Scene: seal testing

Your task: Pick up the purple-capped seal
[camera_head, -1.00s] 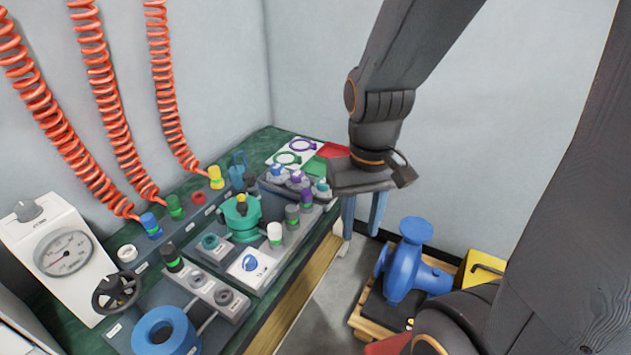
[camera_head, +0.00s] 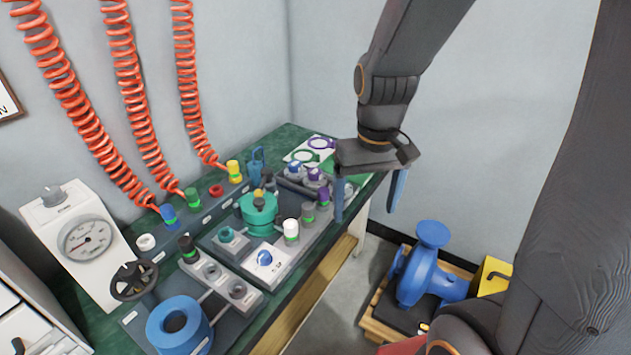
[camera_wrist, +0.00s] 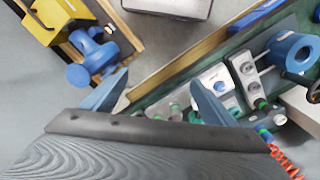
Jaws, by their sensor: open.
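A small seal with a purple cap (camera_head: 314,174) stands in the rack at the far right end of the bench. It is beside a blue-capped one (camera_head: 293,168) in the head view. A taller dark fitting with a purple top (camera_head: 323,193) stands just in front. My gripper (camera_head: 366,212) is open and empty, pointing down to the right of these, by the bench's front edge. I cannot make out the purple cap there.
The green bench (camera_head: 285,315) carries a teal valve (camera_head: 259,212), a blue ring (camera_head: 178,325), a handwheel (camera_head: 134,281) and a gauge box (camera_head: 88,240). Red coiled hoses hang behind. A blue pump (camera_head: 430,265) sits on a pallet on the floor at right.

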